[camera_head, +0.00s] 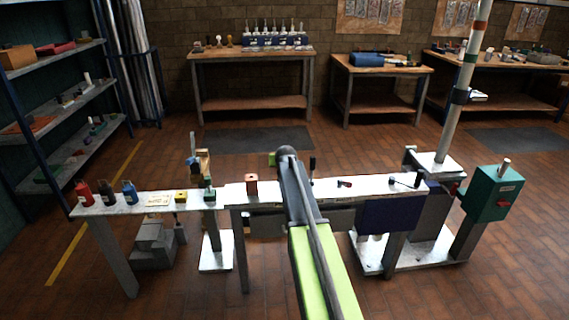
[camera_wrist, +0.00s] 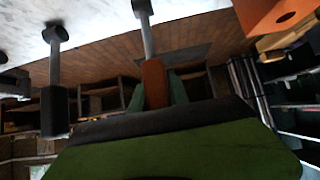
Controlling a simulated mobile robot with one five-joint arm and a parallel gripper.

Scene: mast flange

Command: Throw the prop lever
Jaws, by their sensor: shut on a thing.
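In the wrist view my gripper (camera_wrist: 168,92) has its teal fingers on both sides of a lever with a red-brown grip (camera_wrist: 154,82). It is shut on this grip. The lever's grey rod (camera_wrist: 147,38) runs from the grip to the pale bench top (camera_wrist: 90,22). A second lever with a black grip (camera_wrist: 55,112) stands beside it, apart from my gripper; it also shows upright in the head view (camera_head: 312,163). I cannot read any label that names the prop lever. In the head view my arm hides the held lever and most of my gripper.
An orange-brown block with a hole (camera_wrist: 268,14) is near my gripper; it also stands on the bench in the head view (camera_head: 251,186). A pole (camera_head: 459,90) and teal box (camera_head: 490,196) stand at right.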

